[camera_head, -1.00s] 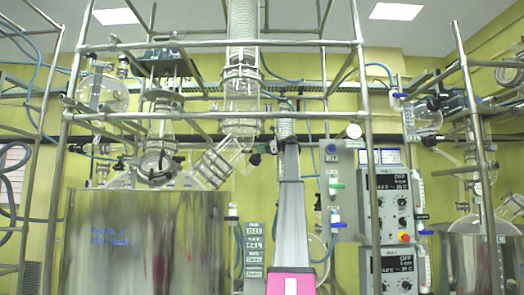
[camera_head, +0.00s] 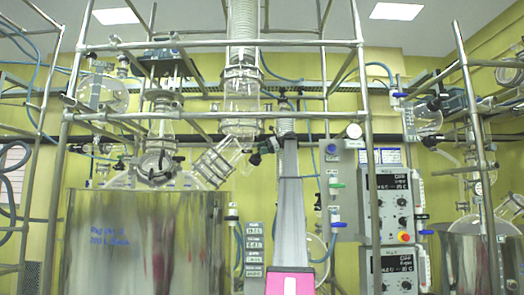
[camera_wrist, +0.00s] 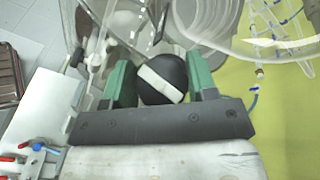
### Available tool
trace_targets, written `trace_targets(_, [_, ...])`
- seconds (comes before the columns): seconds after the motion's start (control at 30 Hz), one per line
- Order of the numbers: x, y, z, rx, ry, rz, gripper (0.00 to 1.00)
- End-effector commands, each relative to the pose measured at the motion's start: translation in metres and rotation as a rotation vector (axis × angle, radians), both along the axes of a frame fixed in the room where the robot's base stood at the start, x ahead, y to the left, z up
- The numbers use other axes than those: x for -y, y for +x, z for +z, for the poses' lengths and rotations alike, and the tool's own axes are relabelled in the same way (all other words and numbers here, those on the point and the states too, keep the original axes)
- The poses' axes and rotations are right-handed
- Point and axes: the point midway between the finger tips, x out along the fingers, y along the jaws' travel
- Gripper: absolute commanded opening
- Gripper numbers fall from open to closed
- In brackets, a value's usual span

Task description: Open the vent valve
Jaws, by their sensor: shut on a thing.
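The vent valve's round black knob (camera_wrist: 172,68) with a white stripe sits between the two green fingers of my gripper (camera_wrist: 160,78) in the wrist view. My gripper is shut on this knob, with a finger on each side. The white stripe runs slantwise across the knob. In the head view a small dark knob (camera_head: 255,159) shows beside the slanted glass pipe, at the upper end of my grey arm. My fingers are too small there to make out.
Clear glassware (camera_head: 241,92) and metal frame bars surround the knob. A large steel vessel (camera_head: 140,245) stands to the left. A grey control panel (camera_head: 395,205) stands to the right. Blue hoses hang behind.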

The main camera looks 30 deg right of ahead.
Motion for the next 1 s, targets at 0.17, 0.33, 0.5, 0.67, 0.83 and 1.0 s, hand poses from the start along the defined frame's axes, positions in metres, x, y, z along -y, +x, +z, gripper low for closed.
trace_targets(0.17, [0.0003,-0.0005,-0.0009,-0.002,-0.001,-0.001,0.29])
trace_targets(0.33, [0.0003,-0.0004,-0.0008,-0.002,-0.001,-0.001,0.78])
trace_targets(0.5, [0.0001,-0.0001,-0.0005,-0.001,0.0,-0.001,0.78])
trace_targets(0.67, [-0.0002,-0.0005,-0.0006,-0.003,0.007,-0.008,0.78])
trace_targets(0.83, [-0.0014,-0.0019,-0.0017,-0.017,0.072,-0.075,0.78])
trace_targets(1.0, [-0.0022,-0.0027,-0.0025,-0.048,0.204,-0.21,0.78])
